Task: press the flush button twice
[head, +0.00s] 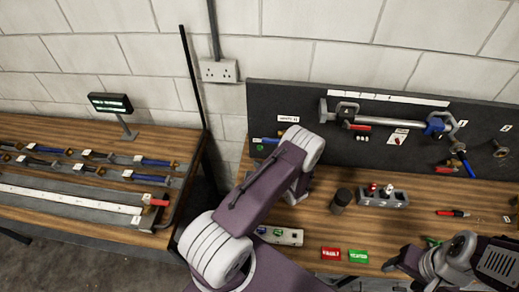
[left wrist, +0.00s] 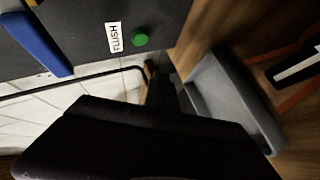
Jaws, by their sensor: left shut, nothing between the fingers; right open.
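The flush button is a round green button (left wrist: 140,39) on the dark upright panel, beside a white FLUSH label (left wrist: 114,37) in the left wrist view. In the head view a small green spot (head: 260,147) shows low on the panel's left end, beside my left arm. My left gripper (left wrist: 163,76) is shut and empty, its dark tip below the button in the left wrist view. A gap shows between them there. My right gripper (head: 396,263) is open and empty over the bench's front right.
A blue handle (left wrist: 35,42) is left of the button in the left wrist view. A grey tray (left wrist: 232,100) lies to the right. On the bench stand a dark cylinder (head: 341,200) and a grey block (head: 382,197).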

